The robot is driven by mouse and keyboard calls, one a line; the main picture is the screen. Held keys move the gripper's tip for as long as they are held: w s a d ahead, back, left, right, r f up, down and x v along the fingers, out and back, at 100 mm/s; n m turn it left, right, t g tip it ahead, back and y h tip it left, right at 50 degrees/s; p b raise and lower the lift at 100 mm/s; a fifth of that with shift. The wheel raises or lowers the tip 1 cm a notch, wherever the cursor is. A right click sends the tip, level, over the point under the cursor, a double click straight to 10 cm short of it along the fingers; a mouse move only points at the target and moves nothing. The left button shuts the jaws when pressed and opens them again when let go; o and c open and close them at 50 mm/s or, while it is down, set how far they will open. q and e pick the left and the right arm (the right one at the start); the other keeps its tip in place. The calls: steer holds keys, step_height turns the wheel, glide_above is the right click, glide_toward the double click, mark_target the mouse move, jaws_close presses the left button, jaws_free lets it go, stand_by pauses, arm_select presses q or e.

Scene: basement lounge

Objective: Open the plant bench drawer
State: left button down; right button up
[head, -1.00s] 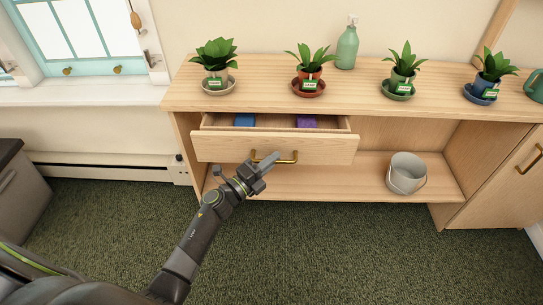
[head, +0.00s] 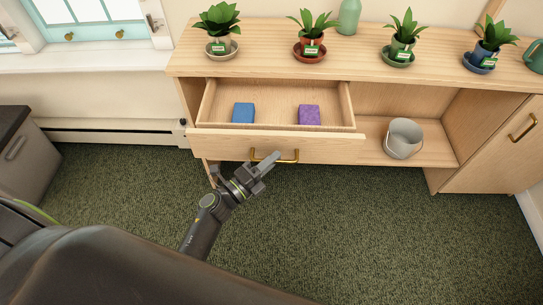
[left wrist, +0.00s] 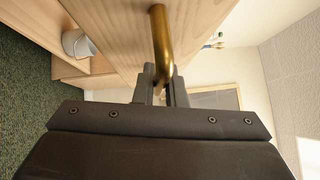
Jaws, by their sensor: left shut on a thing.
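The plant bench (head: 300,66) is light wood, and its drawer (head: 225,146) stands pulled out toward me under the left part of the top. A blue block (head: 243,113) and a purple block (head: 309,115) lie inside the drawer. The drawer's brass handle (head: 289,156) is on its front face. My left gripper (head: 262,164) is shut on the handle; the left wrist view shows the brass bar (left wrist: 159,35) between the fingertips (left wrist: 160,82). My right gripper is in neither view.
Several potted plants on saucers, such as the red pot (head: 310,47), stand on the bench top with a green bottle (head: 349,16). A metal bucket (head: 403,138) is on the shelf right of the drawer. The green carpet (head: 350,230) in front is clear.

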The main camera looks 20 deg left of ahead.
arm_select(q)
steer(key=c, duration=1.5)
jaws_free()
